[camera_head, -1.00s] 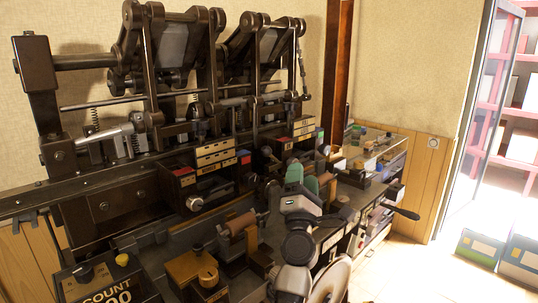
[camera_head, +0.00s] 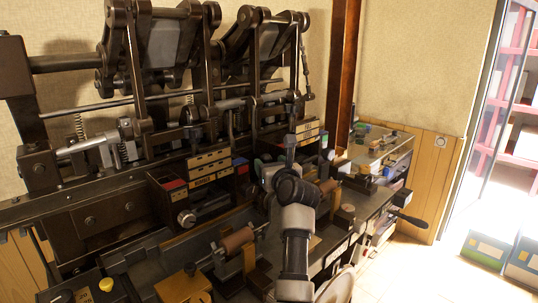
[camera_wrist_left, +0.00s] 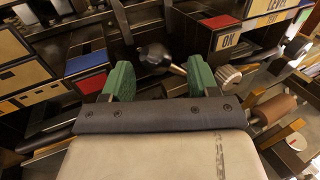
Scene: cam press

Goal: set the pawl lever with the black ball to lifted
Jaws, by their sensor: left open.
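My left gripper (camera_head: 264,172) is up against the front of the dark press, to the right of the stacked labelled drawers. In the left wrist view, the gripper (camera_wrist_left: 157,84) has its two green fingertips spread wide apart. A black ball (camera_wrist_left: 153,55) on a short pale stem shows between and just beyond the fingertips, and nothing is gripped. The stem runs to the right, toward the right fingertip. In the head view my gripper and wrist hide the ball, and I cannot tell the lever's position. My right gripper is not in view.
Labelled drawers (camera_head: 209,168) and a round silver knob (camera_head: 186,218) are left of my gripper. A copper-coloured roller (camera_head: 237,240) sits in front. A bench with small items (camera_head: 378,150) extends to the right. Open floor (camera_head: 440,275) lies at the far right.

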